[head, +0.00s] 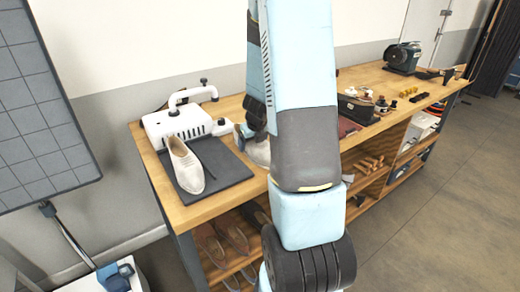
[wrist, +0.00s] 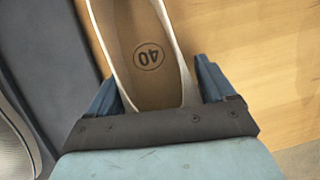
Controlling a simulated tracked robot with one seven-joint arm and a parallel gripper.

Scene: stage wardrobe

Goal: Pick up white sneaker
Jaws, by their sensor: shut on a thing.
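A white shoe, the sneaker (wrist: 179,50), lies between my gripper's fingers in the wrist view, its brown insole marked 40. My gripper (wrist: 157,88) is shut on its heel end, one blue finger on each side. In the head view, only a pale part of this sneaker (head: 259,153) shows beside the mat, and my arm hides the rest. I cannot tell whether it touches the bench. A second pale shoe (head: 187,165) lies on the dark mat to the left; its edge also shows in the wrist view (wrist: 14,150).
The dark mat (head: 232,172) lies on the wooden bench (head: 196,211). A white machine with a handle (head: 170,124) stands behind the left shoe. Brown shoes (head: 231,232) sit on a shelf below. Boxes and small items (head: 358,107) stand farther right.

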